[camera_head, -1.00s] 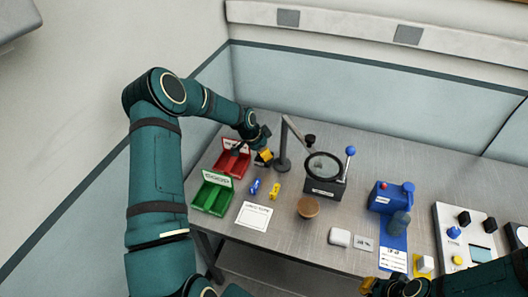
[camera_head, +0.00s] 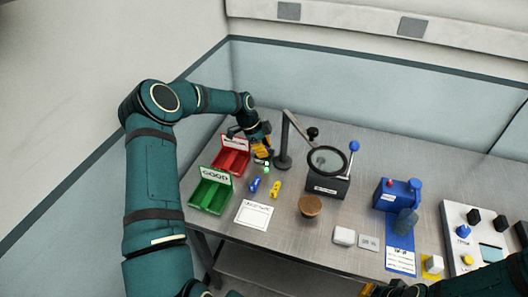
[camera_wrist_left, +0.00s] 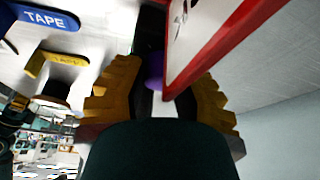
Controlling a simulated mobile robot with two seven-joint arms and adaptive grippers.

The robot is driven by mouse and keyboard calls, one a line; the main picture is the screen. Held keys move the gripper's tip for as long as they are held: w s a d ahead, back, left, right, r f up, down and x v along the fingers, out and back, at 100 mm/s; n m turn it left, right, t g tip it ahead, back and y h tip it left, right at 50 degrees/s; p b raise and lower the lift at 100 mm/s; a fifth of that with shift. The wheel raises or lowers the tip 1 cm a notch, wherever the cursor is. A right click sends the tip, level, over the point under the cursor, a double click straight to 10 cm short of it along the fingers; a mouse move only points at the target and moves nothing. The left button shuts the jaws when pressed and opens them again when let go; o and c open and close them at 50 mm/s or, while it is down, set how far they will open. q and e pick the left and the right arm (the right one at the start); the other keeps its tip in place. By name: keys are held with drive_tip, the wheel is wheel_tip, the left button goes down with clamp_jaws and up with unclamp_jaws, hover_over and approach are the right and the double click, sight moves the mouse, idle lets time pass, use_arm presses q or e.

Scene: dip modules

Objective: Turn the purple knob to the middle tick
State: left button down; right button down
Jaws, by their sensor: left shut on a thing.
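My left gripper (camera_head: 262,156) points down at the table just right of the red bin. Most of the knob is hidden by the fingers and the bin's white-faced red lid. I cannot make out the knob's ticks or pointer. A small green-white spot shows just below the gripper in the head view. Only a bit of my right gripper (camera_head: 385,289) shows at the bottom edge, and its jaws are unclear.
The red bin (camera_head: 231,163) and green bin (camera_head: 211,195) stand at the table's left. Blue (camera_head: 255,184) and yellow (camera_head: 275,189) tape pieces lie close by. A knob panel (camera_head: 480,219) is at far right.

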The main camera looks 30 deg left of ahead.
use_arm(q)
drive_tip(key=shift+d+f+m+g+b, duration=0.15)
drive_tip(key=shift+m+g+b, duration=0.3)
drive_tip(key=shift+m, duration=0.65)
drive_tip(key=c, duration=0.7)
unclamp_jaws()
drive_tip(key=shift+o, duration=0.2)
drive_tip(key=w+v, duration=0.1)
drive_tip(key=v, duration=1.1)
drive_tip(key=shift+s+a, duration=0.2)
drive_tip(key=shift+s, duration=0.3)
